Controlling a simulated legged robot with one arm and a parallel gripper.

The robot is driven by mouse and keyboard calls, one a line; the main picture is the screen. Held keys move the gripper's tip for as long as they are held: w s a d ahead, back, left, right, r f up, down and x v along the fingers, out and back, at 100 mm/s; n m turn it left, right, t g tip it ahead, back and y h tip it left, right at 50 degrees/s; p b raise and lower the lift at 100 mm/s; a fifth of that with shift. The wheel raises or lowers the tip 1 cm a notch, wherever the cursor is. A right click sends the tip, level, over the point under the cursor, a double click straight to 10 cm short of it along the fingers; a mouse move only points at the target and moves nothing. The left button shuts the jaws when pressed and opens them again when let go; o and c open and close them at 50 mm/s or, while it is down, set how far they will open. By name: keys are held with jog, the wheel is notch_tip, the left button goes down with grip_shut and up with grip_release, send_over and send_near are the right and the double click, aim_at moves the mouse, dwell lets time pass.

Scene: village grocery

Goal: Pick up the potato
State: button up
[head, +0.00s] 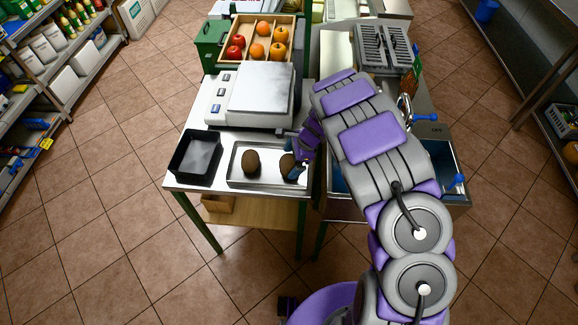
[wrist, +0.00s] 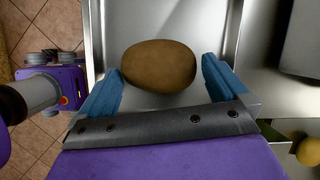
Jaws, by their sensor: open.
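Two brown potatoes lie on a shallow metal tray (head: 270,178) in the head view. The left potato (head: 251,162) lies free, and the right potato (head: 287,164) is partly covered by my gripper (head: 293,160). In the wrist view, one potato (wrist: 158,66) lies on its side on the tray floor. My gripper (wrist: 162,82) is open there, with a blue finger on each side of the potato's near part. The right finger stands clear of it. The left finger is close to its left end, and I cannot tell if they touch.
A black bin (head: 196,153) stands left of the tray, and a white scale (head: 257,93) stands behind it. A wooden crate (head: 238,27) of red and orange fruit is farther back. A sink (head: 440,160) with blue taps is on the right. Tiled floor is open on the left.

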jog(key=shift+a+f, duration=0.25)
jog(key=shift+f, duration=0.3)
jog(key=shift+a+f, duration=0.2)
jog(key=shift+a, duration=0.15)
jog(key=shift+d, duration=0.15)
jog(key=c, duration=0.9)
jog(key=shift+r, duration=0.1)
